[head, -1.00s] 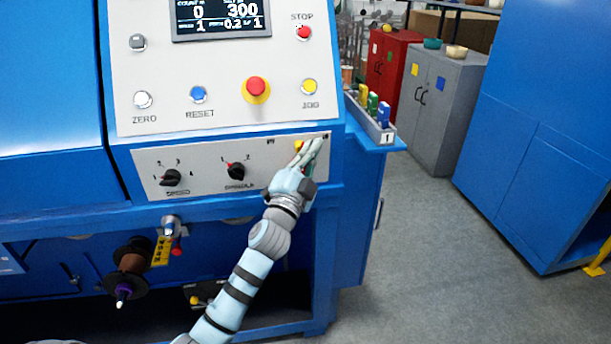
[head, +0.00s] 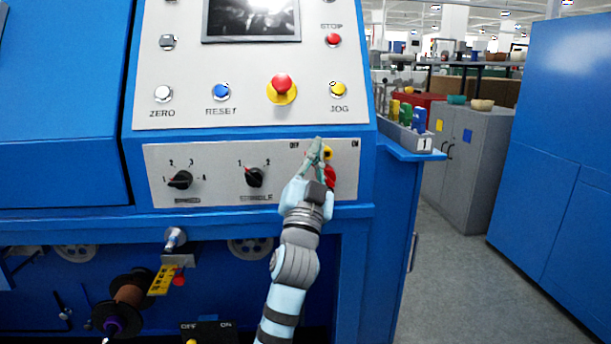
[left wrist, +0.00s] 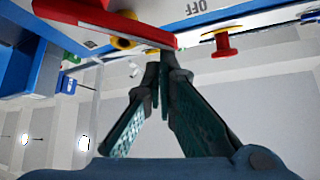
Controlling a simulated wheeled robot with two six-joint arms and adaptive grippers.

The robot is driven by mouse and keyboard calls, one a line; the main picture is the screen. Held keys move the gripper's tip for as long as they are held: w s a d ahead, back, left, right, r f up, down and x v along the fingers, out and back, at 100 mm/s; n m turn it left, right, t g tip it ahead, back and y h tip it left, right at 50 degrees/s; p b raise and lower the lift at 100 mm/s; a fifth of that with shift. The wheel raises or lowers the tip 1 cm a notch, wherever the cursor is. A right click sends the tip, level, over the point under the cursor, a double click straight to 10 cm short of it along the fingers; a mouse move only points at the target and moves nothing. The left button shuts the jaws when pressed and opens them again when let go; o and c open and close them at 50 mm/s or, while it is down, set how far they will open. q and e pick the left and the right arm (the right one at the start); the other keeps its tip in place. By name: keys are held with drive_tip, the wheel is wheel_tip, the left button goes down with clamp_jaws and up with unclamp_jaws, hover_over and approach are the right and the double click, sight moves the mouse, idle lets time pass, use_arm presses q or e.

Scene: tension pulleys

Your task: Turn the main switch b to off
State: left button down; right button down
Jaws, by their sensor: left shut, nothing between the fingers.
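The main switch on the lower panel has a red handle (head: 330,177) and a yellow part (head: 327,153), between the printed OFF label (head: 294,145) and ON label (head: 355,145). My left gripper (head: 317,147) is shut and empty in front of it, hiding part of the handle; the visible red part lies right of the fingers. In the left wrist view the red handle (left wrist: 105,20) reaches close to the fingertips (left wrist: 163,62); I cannot tell whether they touch. The handle's exact angle is partly hidden. My right gripper is not in view.
Two black knobs (head: 180,180) (head: 254,177) sit left of the switch. A red stop button (head: 281,84) and JOG button (head: 338,89) are above. A black box with OFF and ON marks (head: 207,328) is below. A small tray (head: 410,140) stands right.

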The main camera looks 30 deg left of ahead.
use_arm(q)
drive_tip(key=shift+s, duration=0.15)
drive_tip(key=shift+s+a+f, duration=0.2)
drive_tip(key=shift+a, duration=0.25)
idle(0.5)
